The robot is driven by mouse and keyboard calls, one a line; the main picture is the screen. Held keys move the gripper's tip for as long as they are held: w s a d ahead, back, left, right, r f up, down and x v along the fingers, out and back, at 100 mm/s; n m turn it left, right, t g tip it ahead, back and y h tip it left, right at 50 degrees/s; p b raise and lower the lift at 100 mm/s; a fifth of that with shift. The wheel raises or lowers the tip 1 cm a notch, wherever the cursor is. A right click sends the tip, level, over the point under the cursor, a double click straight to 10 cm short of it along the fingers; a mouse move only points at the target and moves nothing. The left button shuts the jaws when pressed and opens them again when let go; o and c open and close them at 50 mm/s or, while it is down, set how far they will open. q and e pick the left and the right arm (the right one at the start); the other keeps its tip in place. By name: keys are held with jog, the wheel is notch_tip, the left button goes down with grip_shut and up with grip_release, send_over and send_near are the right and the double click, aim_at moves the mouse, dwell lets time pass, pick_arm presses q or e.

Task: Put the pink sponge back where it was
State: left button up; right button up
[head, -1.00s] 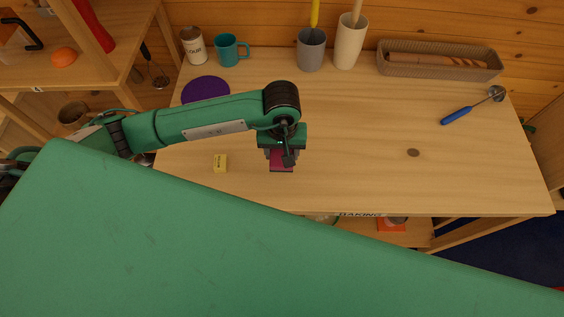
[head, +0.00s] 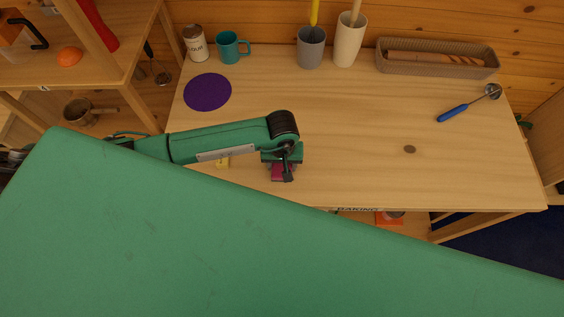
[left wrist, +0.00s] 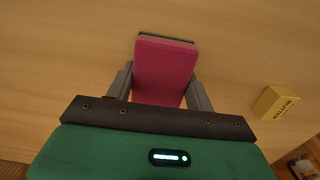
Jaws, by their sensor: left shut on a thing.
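The pink sponge (left wrist: 164,72), with a dark green layer along one edge, is between the fingers of my left gripper (left wrist: 160,92) in the left wrist view. The gripper is shut on it. In the head view my left gripper (head: 282,172) is over the front part of the wooden tabletop (head: 350,130), and the sponge (head: 281,173) shows only in part beneath it. I cannot tell whether the sponge touches the table. My right gripper is not in view.
A small yellow box (left wrist: 276,102) stands close to the gripper. A purple disc (head: 208,92), a teal mug (head: 231,47) and a flour tin (head: 195,43) are at the back left. A blue-handled tool (head: 469,104) lies at right. The table's middle is clear.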

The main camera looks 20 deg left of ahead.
pick_arm(q)
jog(key=o, duration=0.9)
jog(key=shift+f, duration=0.1)
jog(key=shift+o, duration=0.2)
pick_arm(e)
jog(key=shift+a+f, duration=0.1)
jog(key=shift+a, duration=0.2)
pick_arm(q)
jog(key=shift+r, duration=0.25)
notch_tip(320, 180, up, 12)
jog(key=b, duration=0.4)
jog(key=shift+b, duration=0.3)
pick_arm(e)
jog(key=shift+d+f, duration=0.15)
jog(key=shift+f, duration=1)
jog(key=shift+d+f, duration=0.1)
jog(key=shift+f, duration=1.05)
pick_arm(q)
jog(key=shift+f, duration=0.15)
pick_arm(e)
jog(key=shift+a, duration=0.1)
